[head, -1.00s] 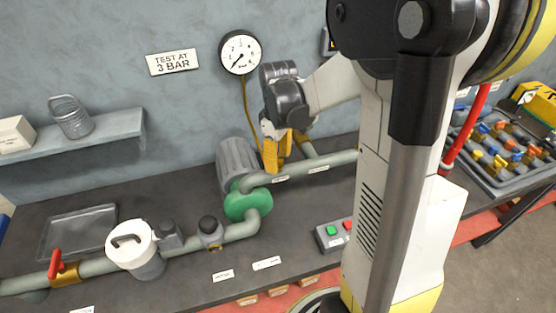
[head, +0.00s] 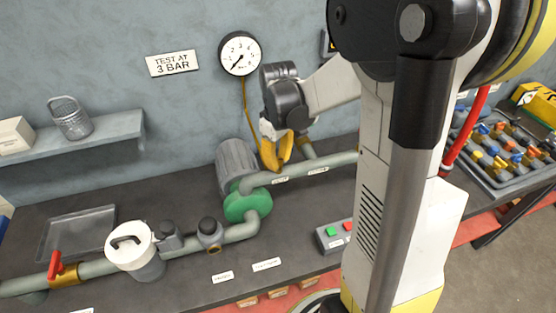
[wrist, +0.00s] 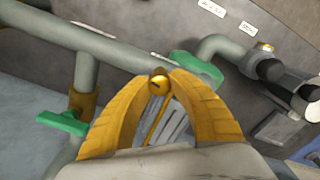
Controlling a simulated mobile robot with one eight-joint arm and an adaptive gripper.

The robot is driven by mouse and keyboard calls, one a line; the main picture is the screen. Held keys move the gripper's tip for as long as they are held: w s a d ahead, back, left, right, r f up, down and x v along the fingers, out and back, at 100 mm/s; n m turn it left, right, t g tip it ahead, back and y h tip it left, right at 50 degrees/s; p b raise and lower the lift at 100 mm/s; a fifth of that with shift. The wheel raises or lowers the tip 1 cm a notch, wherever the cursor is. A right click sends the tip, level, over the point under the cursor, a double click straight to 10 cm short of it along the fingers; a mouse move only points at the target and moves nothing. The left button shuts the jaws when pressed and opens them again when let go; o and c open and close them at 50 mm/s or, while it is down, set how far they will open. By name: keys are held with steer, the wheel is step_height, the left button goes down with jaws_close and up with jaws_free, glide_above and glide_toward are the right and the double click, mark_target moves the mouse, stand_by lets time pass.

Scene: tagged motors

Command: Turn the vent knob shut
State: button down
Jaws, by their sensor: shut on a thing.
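The vent knob (wrist: 158,86) is a small round brass knob with a dark slot mark, at the pipe's edge in the wrist view. My gripper (wrist: 158,76) has its two yellow fingers closed around it, one on each side. In the head view my gripper (head: 275,164) points down at the grey-green pipe (head: 312,170) behind the pump. The knob is hidden there by the fingers. The pressure gauge (head: 239,54) hangs on the wall, its needle towards the lower left.
The green pump (head: 246,206) with its grey motor (head: 236,163) stands just left of my gripper. A green valve handle (wrist: 63,122) is near the fingers. A white-lidded pot (head: 130,244), red valve handle (head: 55,264) and button box (head: 333,236) are further off.

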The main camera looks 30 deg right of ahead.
steer(key=m, duration=0.4)
steer(key=shift+m, duration=0.3)
steer(key=m, duration=0.3)
steer(key=shift+m, duration=0.4)
steer(key=m, duration=0.3)
steer(key=shift+m, duration=2.1)
steer(key=c, duration=1.2)
jaws_free()
steer(key=shift+o, duration=0.2)
steer(key=shift+r, duration=0.1)
